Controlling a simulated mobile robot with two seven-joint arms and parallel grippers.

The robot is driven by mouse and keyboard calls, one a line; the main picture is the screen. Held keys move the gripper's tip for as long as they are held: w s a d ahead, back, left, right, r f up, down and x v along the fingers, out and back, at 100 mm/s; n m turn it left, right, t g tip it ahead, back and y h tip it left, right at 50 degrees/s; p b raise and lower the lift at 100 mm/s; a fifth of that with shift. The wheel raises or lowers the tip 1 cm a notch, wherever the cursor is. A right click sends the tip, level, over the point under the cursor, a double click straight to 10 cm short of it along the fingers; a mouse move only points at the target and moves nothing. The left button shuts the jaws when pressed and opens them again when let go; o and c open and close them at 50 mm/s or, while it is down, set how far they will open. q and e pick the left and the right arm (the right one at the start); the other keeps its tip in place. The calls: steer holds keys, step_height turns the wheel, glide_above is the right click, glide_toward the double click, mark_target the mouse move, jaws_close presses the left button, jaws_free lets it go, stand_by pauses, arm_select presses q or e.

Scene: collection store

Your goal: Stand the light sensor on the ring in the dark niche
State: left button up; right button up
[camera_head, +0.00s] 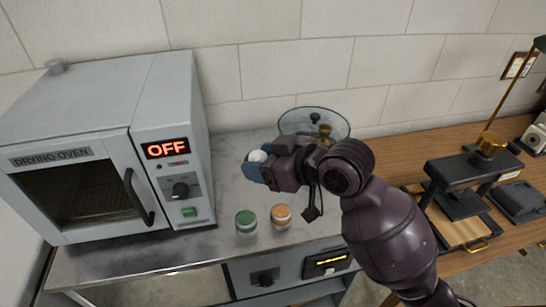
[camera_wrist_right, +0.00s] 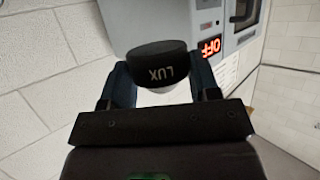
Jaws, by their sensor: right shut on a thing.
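My right gripper (camera_head: 262,170) is shut on the light sensor, whose white dome (camera_head: 257,156) shows at the fingertips in the head view. In the right wrist view the sensor's dark round body (camera_wrist_right: 160,62), marked LUX, sits between the two fingers of the gripper (camera_wrist_right: 162,80). The lettering appears upside down there, and part of the white dome shows below the dark body. The gripper holds the sensor over the grey counter, right of the oven. I cannot make out the ring or the dark niche. My left gripper is out of view.
The drying oven (camera_head: 95,150) reads OFF, its door shut. A green-topped jar (camera_head: 246,222) and an orange-topped jar (camera_head: 281,216) stand at the counter front. A glass cover (camera_head: 298,122) is behind my gripper. A black press (camera_head: 462,172) stands on the wooden bench at right.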

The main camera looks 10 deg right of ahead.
steer(key=shift+w+a+f+n+g+y, duration=1)
steer(key=shift+w+a+f+n+g, duration=0.35)
steer(key=shift+f, duration=0.35)
steer(key=s+d+r+m+t+h, duration=0.5)
steer(key=d+r+m+t+h, duration=0.3)
steer(key=r, duration=0.3)
steer(key=shift+w+a+f+n+g+y, duration=0.75)
steer(key=shift+f+n+g+y, duration=0.8)
steer(key=shift+f+n+g, duration=0.45)
steer(key=shift+w+a+f+n+g+y, duration=0.7)
steer(key=shift+f+n+g+y, duration=0.95)
steer(key=shift+n+g, duration=0.65)
steer(key=shift+w+a+f+n+g+y, duration=0.55)
steer(key=shift+a+f+n+g+y, duration=0.35)
steer(key=shift+f+n+g+y, duration=0.95)
steer(key=shift+f+g+h, duration=0.1)
steer(key=shift+g+h, duration=0.2)
steer(key=shift+h, duration=0.15)
